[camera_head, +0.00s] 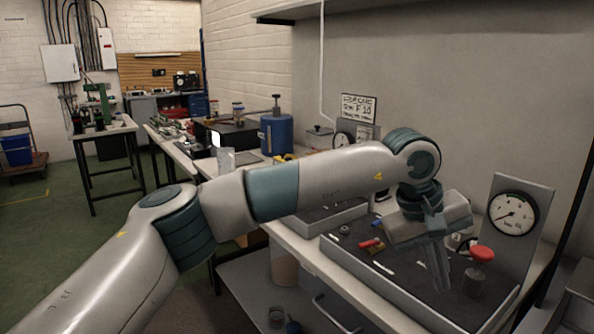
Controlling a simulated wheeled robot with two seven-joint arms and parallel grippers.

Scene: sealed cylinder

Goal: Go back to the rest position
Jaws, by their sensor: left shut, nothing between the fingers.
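My left arm reaches in from the lower left and across the bench. My left gripper (442,283) points down above the right part of a dark-matted tray (355,268). Its fingers are together, with nothing seen between them. A red-knobbed valve (481,255) stands just right of the fingers, in front of a pressure gauge (514,213) on a grey upright plate. A blue cylinder (277,134) stands farther back on the bench, beyond my forearm. My right gripper is not in view.
Small red and white items (370,244) lie in the tray. A sign card (358,108) and a second gauge (343,140) stand by the wall behind my arm. A lower shelf (250,290) holds containers. Green floor (60,230) is open at left, before a small table (105,132) and a cart (18,150).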

